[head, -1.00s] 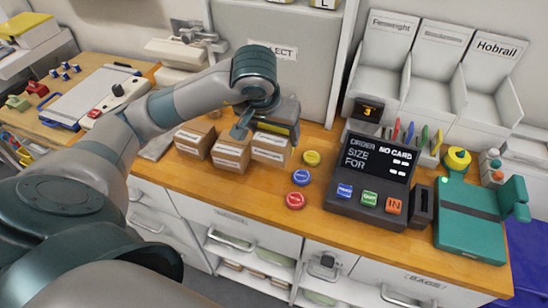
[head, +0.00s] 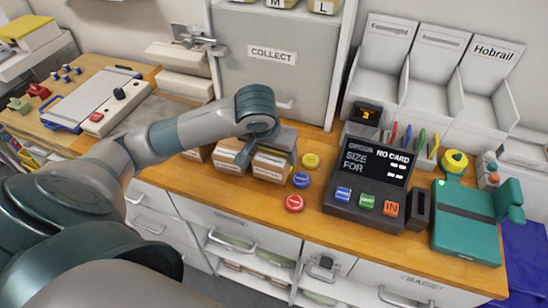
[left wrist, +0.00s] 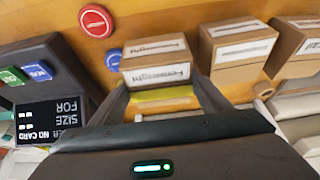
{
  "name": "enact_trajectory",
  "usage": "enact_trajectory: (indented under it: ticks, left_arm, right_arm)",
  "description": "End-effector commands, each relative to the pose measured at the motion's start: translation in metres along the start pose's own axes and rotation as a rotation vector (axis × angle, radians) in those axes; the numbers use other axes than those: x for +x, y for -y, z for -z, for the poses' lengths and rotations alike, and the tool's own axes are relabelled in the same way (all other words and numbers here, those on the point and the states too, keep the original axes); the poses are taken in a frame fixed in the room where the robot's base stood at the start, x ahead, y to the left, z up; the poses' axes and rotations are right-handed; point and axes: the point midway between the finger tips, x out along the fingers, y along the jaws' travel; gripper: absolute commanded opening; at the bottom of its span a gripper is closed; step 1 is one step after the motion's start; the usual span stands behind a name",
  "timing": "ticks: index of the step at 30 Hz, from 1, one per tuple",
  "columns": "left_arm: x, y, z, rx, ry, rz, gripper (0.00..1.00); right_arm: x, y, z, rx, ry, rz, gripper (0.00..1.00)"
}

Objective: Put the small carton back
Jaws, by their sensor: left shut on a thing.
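My left gripper (head: 268,152) is shut on a small brown carton (head: 270,167) with a white label, at the right end of a short row of cartons on the wooden counter. In the left wrist view the held carton (left wrist: 156,62) is between the fingertips, its label facing the camera. Whether its base touches the counter is hard to tell. Two similar cartons stand beside it on its left in the head view, the middle one (head: 229,157) and the left one (head: 197,154), partly hidden by my arm. My right gripper is not in view.
Yellow (head: 311,160), blue (head: 301,180) and red (head: 294,203) round buttons lie right of the held carton. Further right are the order terminal (head: 366,185) and a teal device (head: 466,220). White labelled bins (head: 385,75) stand behind. A grey COLLECT panel (head: 280,85) rises behind the cartons.

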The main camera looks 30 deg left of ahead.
Motion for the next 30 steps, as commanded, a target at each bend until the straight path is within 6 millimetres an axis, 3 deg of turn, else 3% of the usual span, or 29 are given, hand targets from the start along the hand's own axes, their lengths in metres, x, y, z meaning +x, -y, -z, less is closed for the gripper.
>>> enact_trajectory:
  ticks: [7,22,23,25,30]
  left_arm:
    - [0.021,0.0,-0.009,-0.001,0.001,-0.001,0.38]
    - [0.026,0.0,-0.011,0.001,-0.001,-0.001,0.38]
    - [0.026,0.0,-0.011,0.001,0.0,0.0,0.72]
    - [0.026,0.0,-0.011,0.001,0.0,0.0,0.89]
    - [0.026,0.0,-0.011,0.001,0.0,0.0,0.89]
  right_arm:
    - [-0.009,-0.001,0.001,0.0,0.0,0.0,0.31]
    - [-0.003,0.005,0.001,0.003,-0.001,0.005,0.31]
    - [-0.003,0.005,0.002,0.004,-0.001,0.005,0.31]
    - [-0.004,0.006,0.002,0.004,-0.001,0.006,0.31]
    - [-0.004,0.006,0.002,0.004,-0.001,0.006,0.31]
